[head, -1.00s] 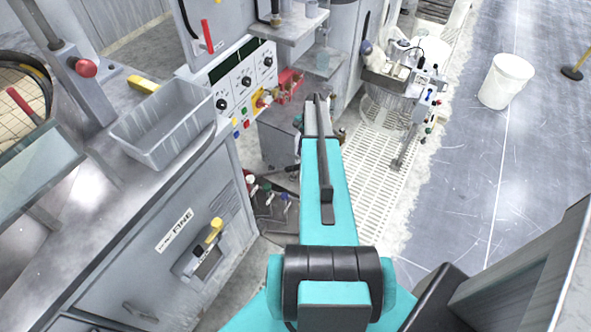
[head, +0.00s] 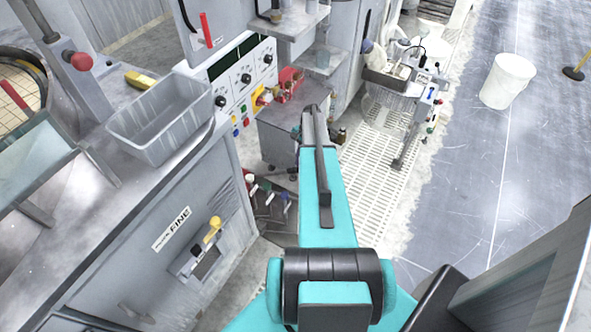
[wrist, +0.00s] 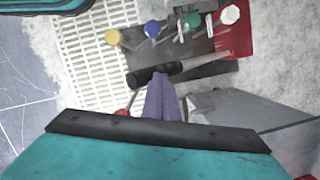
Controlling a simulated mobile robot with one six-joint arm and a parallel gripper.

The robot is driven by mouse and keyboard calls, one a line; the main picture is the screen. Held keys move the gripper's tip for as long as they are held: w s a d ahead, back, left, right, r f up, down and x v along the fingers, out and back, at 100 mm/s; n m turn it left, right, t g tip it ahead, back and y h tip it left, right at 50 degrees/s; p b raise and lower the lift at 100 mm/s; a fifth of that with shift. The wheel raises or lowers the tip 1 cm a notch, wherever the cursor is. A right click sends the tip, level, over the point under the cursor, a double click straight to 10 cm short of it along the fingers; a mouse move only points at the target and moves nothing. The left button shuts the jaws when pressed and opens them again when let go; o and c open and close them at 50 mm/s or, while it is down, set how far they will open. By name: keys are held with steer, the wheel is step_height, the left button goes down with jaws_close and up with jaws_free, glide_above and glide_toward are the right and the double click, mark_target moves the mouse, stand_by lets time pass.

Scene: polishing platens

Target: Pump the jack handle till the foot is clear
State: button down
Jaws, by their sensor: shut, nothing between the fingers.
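In the wrist view, a black cylindrical grip (wrist: 153,76) on a grey bar lies low over the floor; it looks like the jack handle. My gripper (wrist: 163,82) is shut and empty. Its fingertips overlap the near side of the grip in the picture; I cannot tell whether they touch it. Beyond the grip stand levers with yellow (wrist: 113,37), blue (wrist: 152,29), green (wrist: 192,21) and white (wrist: 230,14) knobs, by a red plate (wrist: 234,40). In the head view my arm hides the gripper and the grip. I cannot make out the foot.
A grey cabinet marked FINE (head: 215,200) stands left of my arm, with a grey bin (head: 162,140) on its top. White floor grating (head: 375,170) runs right of the arm, with a bench of equipment (head: 400,85) beyond. A white bucket (head: 507,82) stands on open floor.

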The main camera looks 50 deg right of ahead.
steer(key=shift+a+f, duration=0.1)
steer(key=shift+f, duration=0.05)
steer(key=shift+d+b+x, duration=0.2)
steer(key=shift+b+x, duration=0.15)
steer(key=shift+x, duration=0.4)
steer(key=shift+d+b+x, duration=0.15)
steer(key=shift+b+x, duration=0.25)
steer(key=shift+x, duration=0.3)
steer(key=shift+d+b+x, duration=0.2)
steer(key=shift+b+x, duration=0.15)
steer(key=shift+x, duration=0.4)
steer(key=d, duration=0.1)
steer(key=d+r, duration=0.1)
steer(key=d, duration=0.1)
steer(key=shift+s+d, duration=0.1)
steer(key=shift+s, duration=0.1)
steer(key=shift+r, duration=0.1)
